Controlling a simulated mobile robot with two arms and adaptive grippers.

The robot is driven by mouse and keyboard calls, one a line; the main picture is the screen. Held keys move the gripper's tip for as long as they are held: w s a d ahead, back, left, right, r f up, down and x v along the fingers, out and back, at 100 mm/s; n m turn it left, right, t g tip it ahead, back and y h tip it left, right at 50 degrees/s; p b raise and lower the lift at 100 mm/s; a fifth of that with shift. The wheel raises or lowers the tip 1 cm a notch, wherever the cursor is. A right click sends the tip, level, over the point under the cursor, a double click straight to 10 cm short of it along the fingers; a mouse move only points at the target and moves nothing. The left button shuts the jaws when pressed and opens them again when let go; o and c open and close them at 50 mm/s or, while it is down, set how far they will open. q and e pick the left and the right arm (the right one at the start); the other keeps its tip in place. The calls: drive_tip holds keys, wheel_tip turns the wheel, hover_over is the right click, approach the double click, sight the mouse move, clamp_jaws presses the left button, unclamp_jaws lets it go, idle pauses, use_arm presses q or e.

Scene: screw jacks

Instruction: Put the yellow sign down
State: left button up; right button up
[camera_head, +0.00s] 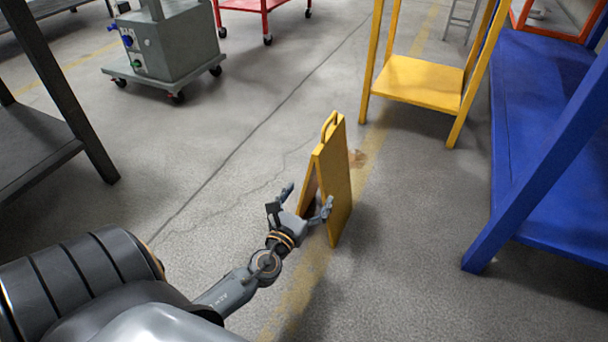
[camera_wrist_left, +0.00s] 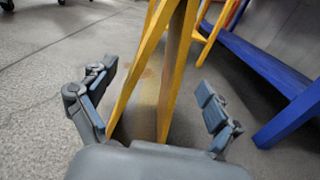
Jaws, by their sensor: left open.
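The yellow sign (camera_head: 335,180) is a folding A-frame board with a handle at its top. It stands upright on the concrete floor with its two panels spread a little. My left gripper (camera_head: 301,207) is open at the near edge of the sign, with its fingers on either side. In the left wrist view the sign (camera_wrist_left: 176,75) rises between the spread fingers of the left gripper (camera_wrist_left: 152,102), with a gap showing on each side. The sign's foot is partly hidden by the gripper. My right gripper is not in view.
A blue rack (camera_head: 545,130) stands to the right and a yellow stand (camera_head: 420,84) behind the sign. A dark table (camera_head: 40,150) is at the left. A grey wheeled cabinet (camera_head: 170,50) and a red cart (camera_head: 266,6) stand farther back. The floor around the sign is clear.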

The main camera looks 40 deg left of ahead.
use_arm(q)
drive_tip(key=shift+v, duration=1.5)
